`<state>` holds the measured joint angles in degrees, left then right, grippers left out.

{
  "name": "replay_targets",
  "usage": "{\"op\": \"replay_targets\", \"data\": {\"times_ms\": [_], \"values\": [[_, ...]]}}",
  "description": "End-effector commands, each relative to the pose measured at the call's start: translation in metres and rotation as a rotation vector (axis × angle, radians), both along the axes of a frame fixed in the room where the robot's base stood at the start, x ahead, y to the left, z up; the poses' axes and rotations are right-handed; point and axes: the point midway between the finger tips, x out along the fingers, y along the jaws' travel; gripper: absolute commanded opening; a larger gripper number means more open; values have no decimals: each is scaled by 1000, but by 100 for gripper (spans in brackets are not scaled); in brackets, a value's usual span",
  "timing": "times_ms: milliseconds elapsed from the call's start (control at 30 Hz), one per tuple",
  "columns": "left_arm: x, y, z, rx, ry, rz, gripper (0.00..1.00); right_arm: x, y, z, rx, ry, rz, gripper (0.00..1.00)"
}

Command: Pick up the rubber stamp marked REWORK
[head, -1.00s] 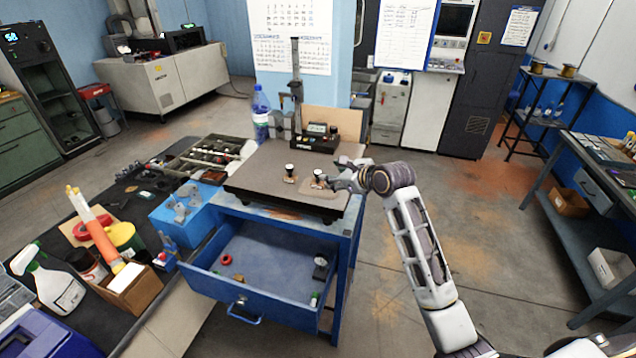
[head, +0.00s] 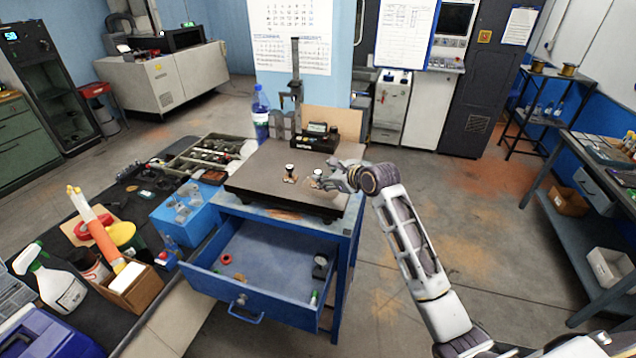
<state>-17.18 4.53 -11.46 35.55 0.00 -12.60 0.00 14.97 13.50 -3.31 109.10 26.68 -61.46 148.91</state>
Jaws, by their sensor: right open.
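Two small stamps with dark and white tops and brown lower parts stand on a dark flat plate (head: 262,185) on the blue bench. The left stamp (head: 290,172) stands clear of my gripper. The right stamp (head: 317,173) is at the fingers of my right gripper (head: 325,182), which reaches in from the right, low over the plate. That gripper is open; I cannot tell whether its fingers touch the stamp. Any marking on the stamps is too small to read, so I cannot tell which one says REWORK. My left gripper is not in view.
A measuring stand (head: 312,138) is behind the plate, with a blue bottle (head: 260,112) to its left. An open blue drawer (head: 275,262) with small items juts out below. A blue box (head: 185,210) and a cluttered dark bench lie left.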

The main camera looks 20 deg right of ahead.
Motion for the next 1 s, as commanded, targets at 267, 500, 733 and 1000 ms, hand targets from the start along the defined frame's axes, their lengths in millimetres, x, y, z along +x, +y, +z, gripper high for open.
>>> {"op": "replay_targets", "data": {"times_ms": [267,500,733,1000], "values": [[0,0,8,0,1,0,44,20,9,-11,0,1,0,50],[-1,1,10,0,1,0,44,30,12,-17,0,0,-1,50],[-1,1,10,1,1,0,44,30,12,-18,0,0,-1,50],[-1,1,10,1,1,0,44,30,12,-18,0,0,-1,50]]}}
